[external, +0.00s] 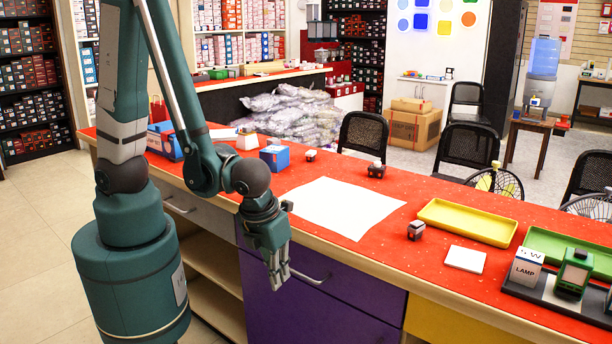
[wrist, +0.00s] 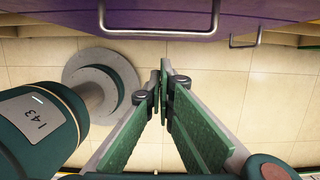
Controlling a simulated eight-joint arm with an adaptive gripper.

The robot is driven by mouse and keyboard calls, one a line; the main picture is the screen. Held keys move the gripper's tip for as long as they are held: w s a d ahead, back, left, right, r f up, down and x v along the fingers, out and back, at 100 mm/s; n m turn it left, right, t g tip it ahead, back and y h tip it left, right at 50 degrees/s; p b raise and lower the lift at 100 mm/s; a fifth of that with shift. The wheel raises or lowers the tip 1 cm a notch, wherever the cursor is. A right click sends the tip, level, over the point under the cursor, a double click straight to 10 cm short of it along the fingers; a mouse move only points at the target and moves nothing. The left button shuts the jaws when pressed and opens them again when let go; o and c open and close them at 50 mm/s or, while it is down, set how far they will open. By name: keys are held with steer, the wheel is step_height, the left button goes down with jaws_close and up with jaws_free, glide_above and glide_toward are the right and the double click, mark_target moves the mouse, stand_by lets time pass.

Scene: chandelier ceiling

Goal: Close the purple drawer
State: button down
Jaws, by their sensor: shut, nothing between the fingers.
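The purple drawer (external: 330,305) is in the front of the red-topped counter, below its edge, in the external view. Its metal handle (external: 308,275) is partly hidden behind my gripper. My gripper (external: 278,280) points down in front of the left part of the purple front, its fingers shut and empty. In the wrist view the purple front (wrist: 200,22) runs along the top, with a metal handle (wrist: 152,30) on it. My shut fingertips (wrist: 162,88) show below the handle, apart from it in the picture. I cannot tell how far the drawer stands out.
The red counter (external: 400,215) holds a white sheet (external: 335,205), a yellow tray (external: 467,222) and several small items. A grey drawer (external: 200,212) and open shelves (external: 215,270) are left of the purple front; a yellow panel (external: 450,322) is to the right. Tiled floor (external: 45,225) is clear.

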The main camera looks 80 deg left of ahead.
steer(key=p+v, duration=0.4)
steer(key=v, duration=0.6)
stand_by(0.9)
steer(key=w+a+r+n+t+h, duration=0.1)
steer(key=a+r+n+t, duration=0.1)
steer(key=a+r+n, duration=0.6)
steer(key=w+a+r+n+t, duration=0.1)
steer(key=a+r+n+t, duration=0.2)
steer(key=a+r+n, duration=0.5)
step_height(320, 180, up, 7)
steer(key=n, duration=1.1)
steer(key=shift+w+r+h, duration=0.15)
steer(key=shift+w+h, duration=0.15)
steer(key=shift+h, duration=0.1)
